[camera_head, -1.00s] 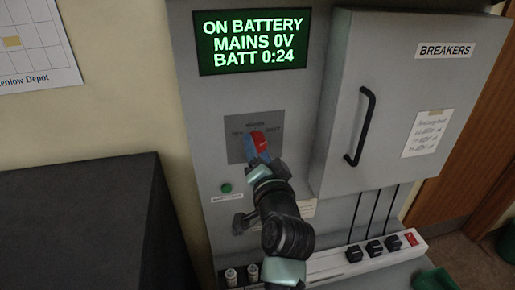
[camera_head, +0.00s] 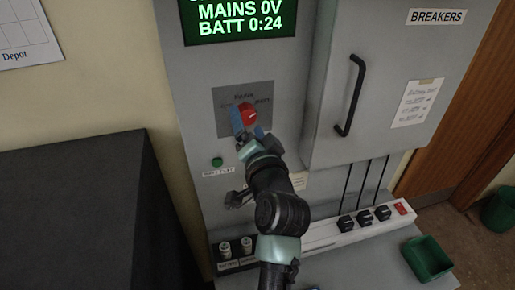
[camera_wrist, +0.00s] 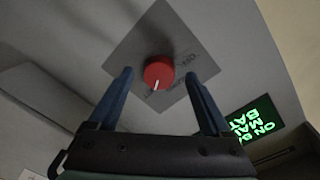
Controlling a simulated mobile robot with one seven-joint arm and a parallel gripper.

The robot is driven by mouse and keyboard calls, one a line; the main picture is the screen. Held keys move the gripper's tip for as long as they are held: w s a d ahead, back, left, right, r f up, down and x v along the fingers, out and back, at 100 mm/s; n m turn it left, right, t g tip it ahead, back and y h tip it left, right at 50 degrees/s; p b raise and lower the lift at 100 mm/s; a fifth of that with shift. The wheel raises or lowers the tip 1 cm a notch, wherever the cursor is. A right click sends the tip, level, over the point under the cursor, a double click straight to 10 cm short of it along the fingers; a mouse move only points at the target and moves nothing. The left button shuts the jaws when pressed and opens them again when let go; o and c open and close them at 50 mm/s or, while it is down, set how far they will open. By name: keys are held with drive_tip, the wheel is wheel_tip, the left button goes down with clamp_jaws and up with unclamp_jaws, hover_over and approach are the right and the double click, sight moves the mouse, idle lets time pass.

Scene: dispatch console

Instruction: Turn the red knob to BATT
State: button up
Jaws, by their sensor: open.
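The red knob (camera_head: 248,113) is round and sits on a dark grey dial plate (camera_head: 226,93) on the console front. It also shows in the wrist view (camera_wrist: 158,73), where its white pointer line points down and slightly left. The dial lettering is small and partly hidden; a word at the right looks like BATT. My gripper (camera_head: 249,126) is in front of the knob. In the wrist view its blue fingers (camera_wrist: 160,78) are spread on either side of the knob, with a gap on each side. The gripper is open and empty.
A green-lettered screen (camera_head: 240,18) is above the dial. A breaker cabinet with a black handle (camera_head: 351,95) juts out at the right. A green button (camera_head: 217,162) is below left of the dial. A power strip (camera_head: 325,236) with plugs and a green bin (camera_head: 428,258) are lower down.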

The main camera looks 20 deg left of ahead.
drive_tip(key=b+v, duration=0.4)
drive_tip(key=v, duration=0.7)
drive_tip(key=shift+s, duration=0.25)
drive_tip(key=shift+d, duration=0.15)
